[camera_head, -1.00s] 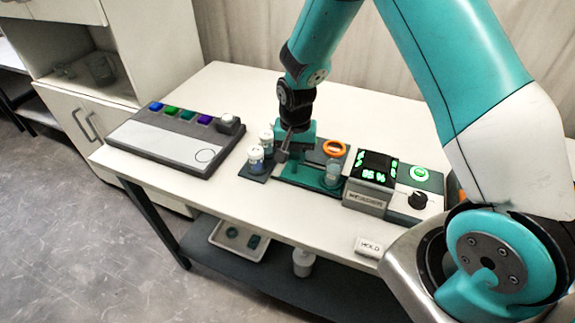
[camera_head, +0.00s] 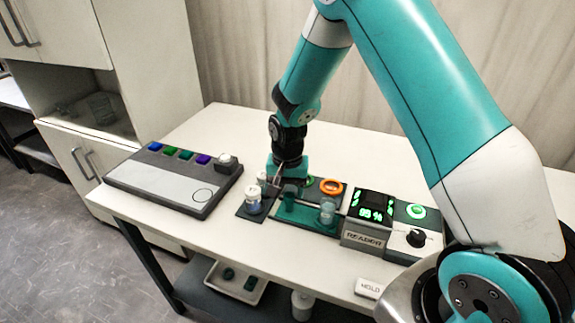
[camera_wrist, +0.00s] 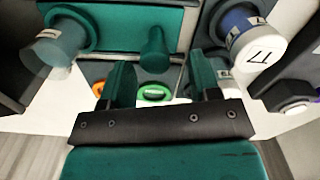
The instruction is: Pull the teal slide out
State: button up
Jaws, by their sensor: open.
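The teal slide (camera_head: 310,219) lies flat in a dark holder on the bench, beside the reader. In the wrist view the teal slide (camera_wrist: 125,22) fills the top, with a round teal knob (camera_wrist: 153,52) standing up from it. My gripper (camera_head: 288,184) is over the slide's left part in the head view. In the wrist view my gripper (camera_wrist: 163,82) is open, with its two teal fingers apart and the knob lying between and just beyond them in the picture. I cannot tell whether the fingers touch the knob. My gripper hides part of the slide in the head view.
White-lidded jars (camera_head: 253,198) stand close left of the slide. A grey panel with coloured buttons (camera_head: 178,178) lies further left. The bench (camera_head: 262,128) behind is clear.

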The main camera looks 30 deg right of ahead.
notch_tip(320, 180, up, 17)
jog(key=b, duration=0.1)
jog(key=shift+f+b, duration=0.2)
jog(key=shift+b, duration=0.15)
jog(key=s+a+r+n+y, duration=0.1)
jog(key=s+a+n, duration=0.3)
jog(key=s, duration=0.4)
jog(key=s+a+r+n+y, duration=0.1)
jog(key=s+a+n, duration=0.3)
jog(key=s, duration=0.4)
jog(key=s+a+r+n+y, duration=0.2)
jog(key=s+n, duration=0.4)
jog(key=s, duration=0.3)
jog(key=shift+a+r, duration=0.65)
jog(key=shift+a, duration=0.3)
